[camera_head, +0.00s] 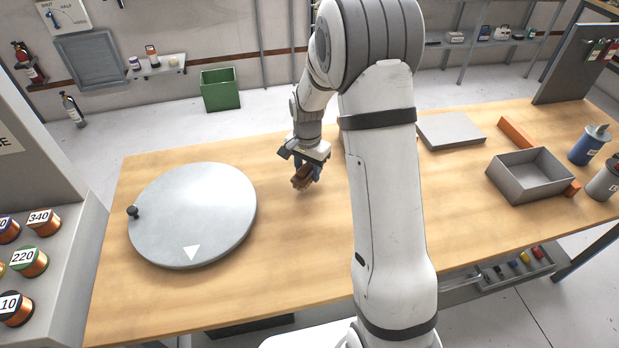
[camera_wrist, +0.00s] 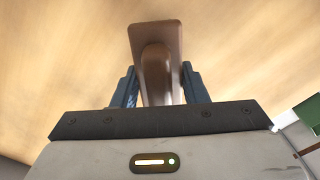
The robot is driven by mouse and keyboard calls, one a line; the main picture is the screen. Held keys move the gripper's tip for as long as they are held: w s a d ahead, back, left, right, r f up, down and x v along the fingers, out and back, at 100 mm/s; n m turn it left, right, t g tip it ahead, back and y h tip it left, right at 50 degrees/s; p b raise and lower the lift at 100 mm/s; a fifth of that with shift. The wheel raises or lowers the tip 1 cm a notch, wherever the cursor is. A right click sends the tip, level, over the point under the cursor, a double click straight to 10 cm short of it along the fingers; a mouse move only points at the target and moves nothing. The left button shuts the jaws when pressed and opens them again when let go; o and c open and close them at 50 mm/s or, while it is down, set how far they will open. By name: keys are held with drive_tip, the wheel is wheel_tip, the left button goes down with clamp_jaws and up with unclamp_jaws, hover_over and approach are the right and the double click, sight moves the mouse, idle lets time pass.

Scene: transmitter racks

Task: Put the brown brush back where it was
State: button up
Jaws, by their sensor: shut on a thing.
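The brown brush (camera_head: 303,178) is in my gripper (camera_head: 307,170), over the wooden table (camera_head: 290,265) just right of the round grey disc. In the wrist view the brush (camera_wrist: 156,45) shows a brown block with a rounded handle, and my gripper (camera_wrist: 160,88) has its blue-grey fingers on both sides of the handle. The gripper is shut on it. I cannot tell whether the brush touches the table top or hangs a little above it. My arm hides part of the table's middle.
A round grey disc (camera_head: 195,212) with a black knob and white triangle lies on the left. To the right are a flat grey slab (camera_head: 450,131), an orange-brown bar (camera_head: 515,132), an open grey box (camera_head: 531,177) and canisters (camera_head: 588,146). The table's front middle is bare.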

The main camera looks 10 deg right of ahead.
sight(308, 179)
drive_tip(key=shift+f, duration=1.95)
drive_tip(key=o, duration=0.9)
drive_tip(key=shift+o, duration=0.2)
drive_tip(key=shift+r, duration=0.1)
wheel_tip(308, 179, up, 12)
drive_tip(key=shift+f, duration=0.1)
drive_tip(key=s+r+n+t, duration=0.1)
drive_tip(key=s+r+n, duration=0.3)
drive_tip(key=s, duration=0.8)
drive_tip(key=s+r+n+t, duration=0.1)
drive_tip(key=s+r+n, duration=0.4)
drive_tip(key=s, duration=0.8)
drive_tip(key=shift+s+d+r+t, duration=0.3)
drive_tip(key=shift+d+r+t, duration=0.1)
drive_tip(key=shift+r, duration=0.2)
